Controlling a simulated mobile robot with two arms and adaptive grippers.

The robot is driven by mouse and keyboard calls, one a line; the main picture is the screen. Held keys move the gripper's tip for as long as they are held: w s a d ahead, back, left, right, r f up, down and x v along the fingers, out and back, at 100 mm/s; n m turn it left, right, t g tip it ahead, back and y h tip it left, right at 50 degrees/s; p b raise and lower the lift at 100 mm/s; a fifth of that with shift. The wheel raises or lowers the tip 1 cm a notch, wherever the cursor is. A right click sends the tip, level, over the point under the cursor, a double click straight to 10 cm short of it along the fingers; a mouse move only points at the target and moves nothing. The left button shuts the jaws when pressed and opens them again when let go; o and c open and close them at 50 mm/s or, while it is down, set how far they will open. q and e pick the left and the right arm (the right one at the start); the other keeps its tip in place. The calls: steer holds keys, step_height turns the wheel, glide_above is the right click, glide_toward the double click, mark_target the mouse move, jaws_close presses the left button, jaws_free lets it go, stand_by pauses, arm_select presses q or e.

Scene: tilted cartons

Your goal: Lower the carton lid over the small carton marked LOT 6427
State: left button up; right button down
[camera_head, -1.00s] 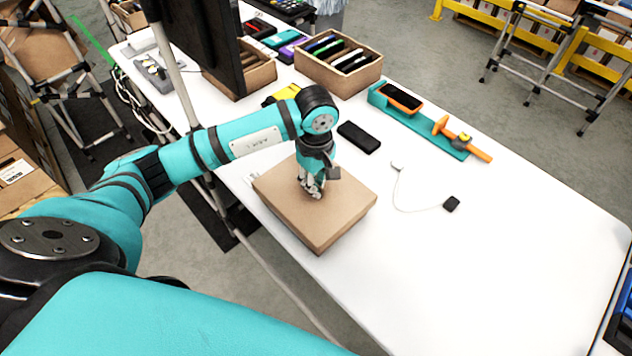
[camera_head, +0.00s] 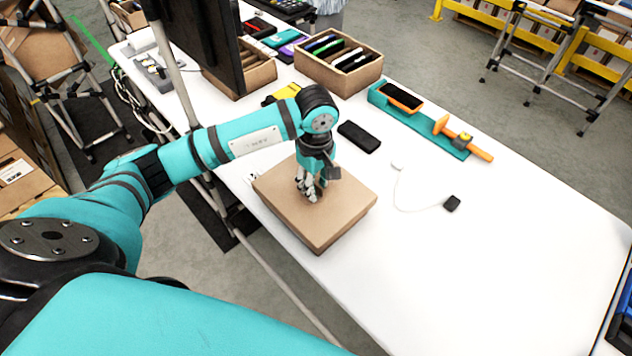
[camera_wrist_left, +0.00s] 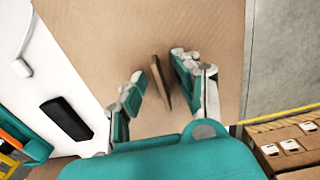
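The carton lid (camera_head: 340,215) is a brown cardboard cover lying level near the table's front edge. In the wrist view the lid's top (camera_wrist_left: 100,35) fills much of the picture, with a thin upright brown tab (camera_wrist_left: 160,82) on it. My left gripper (camera_head: 310,192) is over the lid's top. In the wrist view its fingers (camera_wrist_left: 158,88) are spread on either side of the tab, with a gap at each side. The small carton and its LOT 6427 marking are not visible; what is under the lid is hidden. My right gripper is not in view.
A black phone (camera_head: 358,137) lies just behind the lid. Behind it are a teal stand with an orange-framed device (camera_head: 402,97) and an open cardboard box (camera_head: 340,62). The table's right front is clear.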

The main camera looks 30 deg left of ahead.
arm_select(q)
step_height(320, 180, up, 19)
steer(key=p, duration=0.3)
stand_by(0.8)
stand_by(0.3)
